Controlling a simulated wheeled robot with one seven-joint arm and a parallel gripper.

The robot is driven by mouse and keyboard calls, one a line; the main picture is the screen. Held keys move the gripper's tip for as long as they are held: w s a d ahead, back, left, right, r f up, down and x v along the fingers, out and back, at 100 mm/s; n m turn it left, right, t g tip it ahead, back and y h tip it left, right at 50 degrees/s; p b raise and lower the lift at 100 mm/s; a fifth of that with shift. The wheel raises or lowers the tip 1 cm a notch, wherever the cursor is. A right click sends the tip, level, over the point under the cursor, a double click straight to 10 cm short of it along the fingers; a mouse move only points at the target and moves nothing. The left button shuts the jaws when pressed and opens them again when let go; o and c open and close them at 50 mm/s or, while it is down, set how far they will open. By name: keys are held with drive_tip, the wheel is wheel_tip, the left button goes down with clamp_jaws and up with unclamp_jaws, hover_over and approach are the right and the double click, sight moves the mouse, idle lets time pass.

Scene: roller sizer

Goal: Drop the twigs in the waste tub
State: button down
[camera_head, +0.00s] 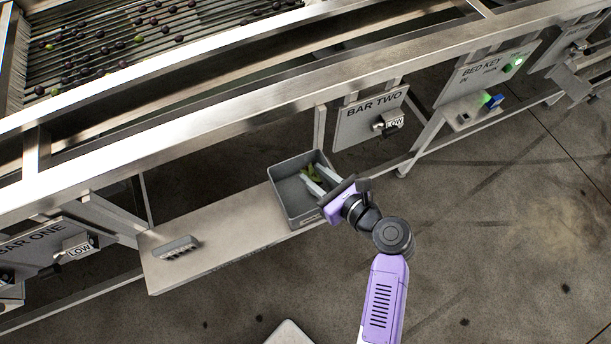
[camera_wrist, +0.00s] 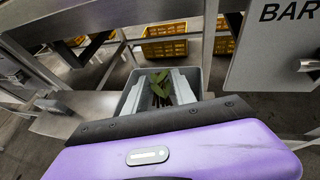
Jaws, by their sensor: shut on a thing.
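The waste tub (camera_head: 290,208) is a grey open bin at the right end of a metal shelf; it also shows in the wrist view (camera_wrist: 129,103). My gripper (camera_head: 313,182) reaches over the tub from the right, its pale fingers above or inside the opening. It is shut on green leafy twigs (camera_head: 311,172), which also show in the wrist view (camera_wrist: 160,88) over the tub. I cannot tell whether the twigs touch the tub's floor. The purple gripper body hides the tub's near side in the wrist view.
A grey handled object (camera_head: 178,246) lies on the metal shelf (camera_head: 222,238) left of the tub. The BAR TWO panel (camera_head: 370,117) hangs behind, right of the tub. The BED KEY panel (camera_head: 487,77) is farther right. Yellow crates (camera_wrist: 164,50) stand beyond. Sizer rails run above the shelf.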

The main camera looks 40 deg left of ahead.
drive_tip(key=shift+f+b, duration=0.85)
drive_tip(key=shift+f, duration=0.3)
drive_tip(key=c, duration=0.9)
unclamp_jaws()
drive_tip(key=shift+c, duration=0.2)
drive_tip(key=shift+r, duration=0.1)
drive_tip(key=shift+v, duration=3.9)
